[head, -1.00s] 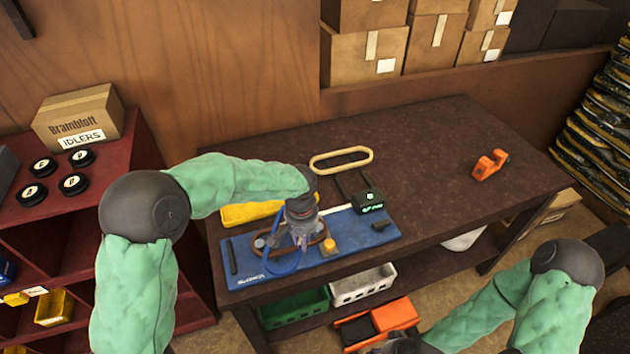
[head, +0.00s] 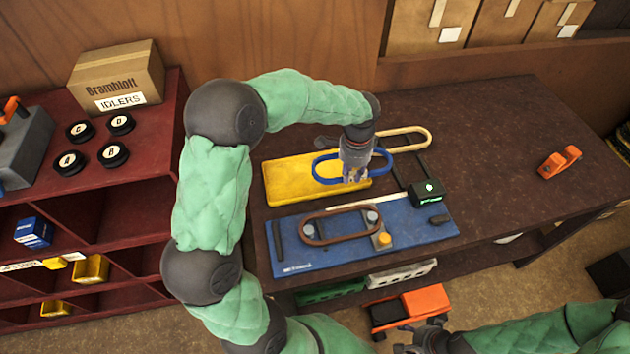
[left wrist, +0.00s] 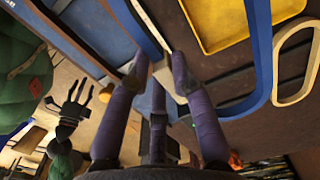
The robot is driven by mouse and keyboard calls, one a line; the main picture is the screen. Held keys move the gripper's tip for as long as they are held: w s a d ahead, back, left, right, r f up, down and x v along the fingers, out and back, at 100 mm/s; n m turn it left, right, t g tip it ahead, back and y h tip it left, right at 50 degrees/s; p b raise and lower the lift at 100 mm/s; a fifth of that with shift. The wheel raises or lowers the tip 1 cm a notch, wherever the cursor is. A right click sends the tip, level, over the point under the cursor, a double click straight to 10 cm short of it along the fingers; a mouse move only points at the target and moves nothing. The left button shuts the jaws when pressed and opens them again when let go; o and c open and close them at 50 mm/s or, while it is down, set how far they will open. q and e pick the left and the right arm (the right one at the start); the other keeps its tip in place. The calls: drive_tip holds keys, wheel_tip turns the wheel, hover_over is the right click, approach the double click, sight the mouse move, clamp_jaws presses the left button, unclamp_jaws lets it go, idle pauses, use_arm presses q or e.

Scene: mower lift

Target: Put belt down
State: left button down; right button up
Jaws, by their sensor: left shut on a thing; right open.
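My left gripper (head: 354,178) is shut on a blue belt (head: 322,160), a long loop. The loop appears over the right part of the yellow tray (head: 284,190); its height above the tray is hard to judge. In the left wrist view the blue belt (left wrist: 261,60) runs between my fingertips (left wrist: 160,72), with the yellow tray (left wrist: 205,45) beyond it. A brown belt (head: 313,239) lies around the pulleys on the blue board (head: 290,262). A cream belt (head: 424,132) lies behind, on the table. My right gripper (head: 412,344) is open and empty, low in front of the table.
A black device with a green light (head: 428,190) stands at the board's back right. An orange tool (head: 559,162) lies on the right of the dark table (head: 500,170), with free room around it. A red shelf (head: 115,200) with black idlers stands left.

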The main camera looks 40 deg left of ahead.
use_arm(q)
drive_tip(key=s+a+f+b, duration=0.1)
drive_tip(key=a+f+b, duration=0.1)
drive_tip(key=a+f, duration=0.35)
hover_over(314, 189)
drive_tip(key=f, duration=0.2)
drive_tip(key=shift+d+f+b, duration=0.3)
drive_tip(key=shift+d+b, duration=0.05)
drive_tip(key=shift+d, duration=0.05)
drive_tip(key=shift+a+f, duration=0.15)
drive_tip(key=shift+f, duration=0.05)
drive_tip(key=shift+a+f+b, duration=0.2)
drive_tip(key=shift+f+b, duration=0.55)
drive_tip(key=shift+f, duration=1)
drive_tip(key=shift+f, duration=0.15)
drive_tip(key=c, duration=1.1)
unclamp_jaws()
